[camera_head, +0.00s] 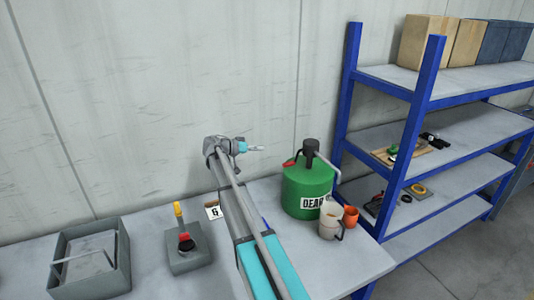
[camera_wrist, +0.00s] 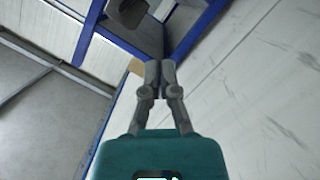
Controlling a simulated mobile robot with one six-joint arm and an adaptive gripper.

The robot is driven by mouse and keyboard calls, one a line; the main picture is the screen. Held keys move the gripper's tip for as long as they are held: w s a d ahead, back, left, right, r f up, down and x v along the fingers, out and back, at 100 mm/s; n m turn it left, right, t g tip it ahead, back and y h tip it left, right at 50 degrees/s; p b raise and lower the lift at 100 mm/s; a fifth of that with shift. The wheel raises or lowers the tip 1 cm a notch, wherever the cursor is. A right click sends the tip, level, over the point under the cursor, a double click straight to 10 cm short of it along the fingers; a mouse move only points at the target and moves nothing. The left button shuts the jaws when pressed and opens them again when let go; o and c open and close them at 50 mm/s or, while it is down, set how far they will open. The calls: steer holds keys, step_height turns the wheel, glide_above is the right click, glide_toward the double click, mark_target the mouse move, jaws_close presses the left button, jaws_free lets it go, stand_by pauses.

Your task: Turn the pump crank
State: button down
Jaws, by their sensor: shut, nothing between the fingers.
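A green canister (camera_head: 306,190) with a partly hidden white label stands on the bench in the head view. It has a black pump top (camera_head: 311,150), a red part at its left and a light grey crank (camera_head: 327,164) sloping down at its right. My gripper (camera_head: 258,148) is left of the pump top, apart from it, and points right. In the wrist view my gripper (camera_wrist: 160,76) is shut and empty. A dark grey shape (camera_wrist: 130,12) is at the top edge there; I cannot tell what it is.
A blue shelf rack (camera_head: 417,105) stands close at right. A grey box (camera_head: 170,262) and an open bin (camera_head: 121,250) are at left. The wall is behind.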

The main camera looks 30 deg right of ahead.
steer(key=s+d+f+b, duration=0.5)
steer(key=d, duration=0.3)
steer(key=shift+d, duration=0.3)
steer(key=shift+d, duration=0.15)
stand_by(0.7)
steer(key=shift+s+f, duration=0.1)
steer(key=shift+s, duration=0.05)
